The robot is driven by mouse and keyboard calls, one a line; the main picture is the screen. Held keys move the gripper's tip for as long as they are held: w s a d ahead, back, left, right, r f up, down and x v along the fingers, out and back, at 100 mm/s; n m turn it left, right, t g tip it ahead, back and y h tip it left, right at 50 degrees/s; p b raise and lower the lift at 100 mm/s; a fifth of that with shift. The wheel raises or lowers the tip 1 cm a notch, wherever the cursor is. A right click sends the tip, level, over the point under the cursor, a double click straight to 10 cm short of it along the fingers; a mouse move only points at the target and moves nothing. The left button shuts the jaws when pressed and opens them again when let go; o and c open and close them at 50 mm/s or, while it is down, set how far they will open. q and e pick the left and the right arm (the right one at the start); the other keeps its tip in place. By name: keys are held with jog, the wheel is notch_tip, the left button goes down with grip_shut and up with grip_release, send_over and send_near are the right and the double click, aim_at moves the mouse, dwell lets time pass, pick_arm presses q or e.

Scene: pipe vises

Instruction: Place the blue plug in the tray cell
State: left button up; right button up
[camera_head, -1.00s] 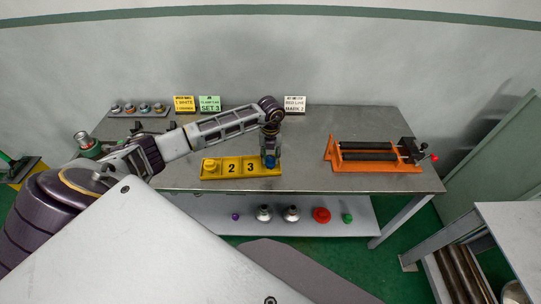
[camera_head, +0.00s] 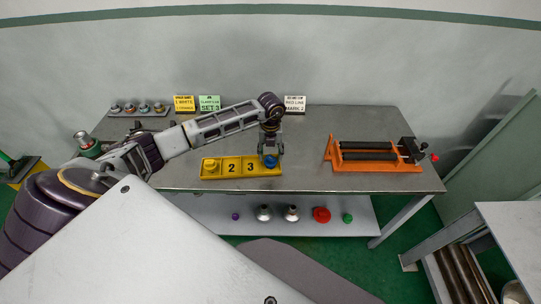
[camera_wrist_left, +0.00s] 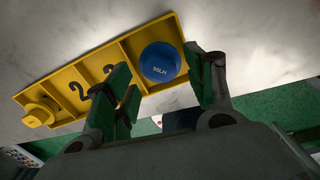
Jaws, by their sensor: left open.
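The blue plug (camera_head: 270,162) is at the right end cell of the yellow tray (camera_head: 241,170). In the left wrist view the round blue top of the plug (camera_wrist_left: 160,62) faces the camera and shows within the end cell of the tray (camera_wrist_left: 65,82). My left gripper (camera_head: 270,148) is over that end of the tray. In the wrist view its green-padded fingers (camera_wrist_left: 165,90) are apart, one on each side of the plug, with gaps to it. The plug's underside is hidden. A yellow plug (camera_head: 211,165) sits in the left end cell. My right gripper is not in view.
An orange pipe vise (camera_head: 375,165) stands on the right of the grey table (camera_head: 310,140). Small fittings (camera_head: 138,109) and sign cards (camera_head: 209,103) line the back. Several coloured parts (camera_head: 321,215) sit on the lower shelf. The table between tray and vise is clear.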

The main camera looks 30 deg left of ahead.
aim_at(271, 158)
pick_arm(q)
notch_tip(271, 158, up, 11)
jog(key=b, duration=0.1)
dwell(0.4)
jog(key=shift+f, duration=0.15)
dwell(0.5)
